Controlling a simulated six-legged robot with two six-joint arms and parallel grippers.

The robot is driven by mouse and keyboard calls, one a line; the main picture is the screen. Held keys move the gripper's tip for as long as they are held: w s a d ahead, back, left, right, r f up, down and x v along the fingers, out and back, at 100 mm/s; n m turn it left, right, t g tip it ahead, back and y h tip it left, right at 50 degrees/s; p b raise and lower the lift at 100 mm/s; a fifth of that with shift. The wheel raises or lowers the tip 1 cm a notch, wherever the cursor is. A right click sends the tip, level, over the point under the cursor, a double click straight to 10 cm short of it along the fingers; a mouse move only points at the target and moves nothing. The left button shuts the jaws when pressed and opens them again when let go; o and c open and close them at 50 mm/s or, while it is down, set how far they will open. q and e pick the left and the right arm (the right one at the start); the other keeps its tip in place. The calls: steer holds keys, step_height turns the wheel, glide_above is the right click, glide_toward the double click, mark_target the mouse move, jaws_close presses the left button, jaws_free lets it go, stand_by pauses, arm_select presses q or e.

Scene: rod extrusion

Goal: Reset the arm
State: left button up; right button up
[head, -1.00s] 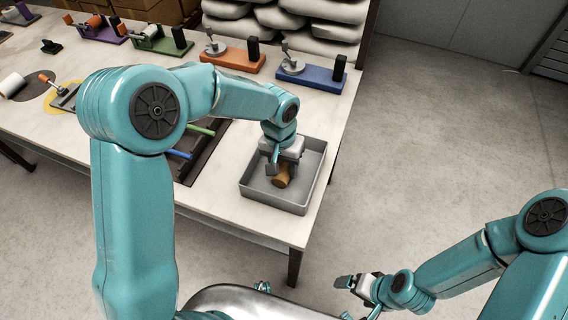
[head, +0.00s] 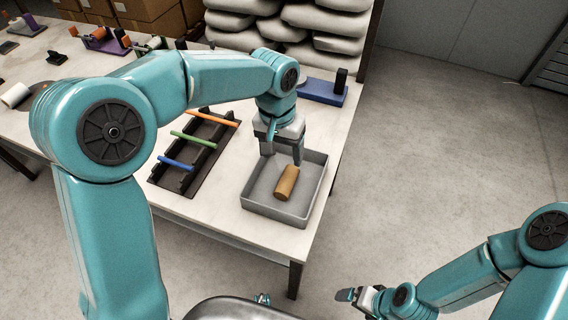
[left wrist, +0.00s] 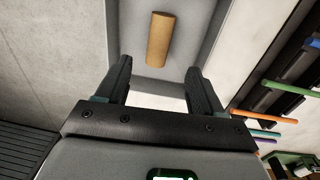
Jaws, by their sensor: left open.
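My left gripper (head: 283,158) is open and empty above the back part of a grey tray (head: 277,211). It also shows in the left wrist view (left wrist: 157,66), with its two fingers spread apart. A tan-brown cylinder (head: 286,183) lies on its side in the tray, in front of and below the fingertips, apart from them. The cylinder also shows in the left wrist view (left wrist: 160,40), beyond the fingers. My right gripper (head: 350,295) hangs at the lower right, away from the table; its opening is unclear.
A dark rack (head: 158,182) holds blue, green and orange rods left of the tray. A blue fixture (head: 320,91) stands behind the tray. White sacks (head: 325,42) are stacked at the back. Open floor (head: 450,140) lies right of the table.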

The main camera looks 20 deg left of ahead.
arm_select(q)
steer(key=shift+r, duration=0.8)
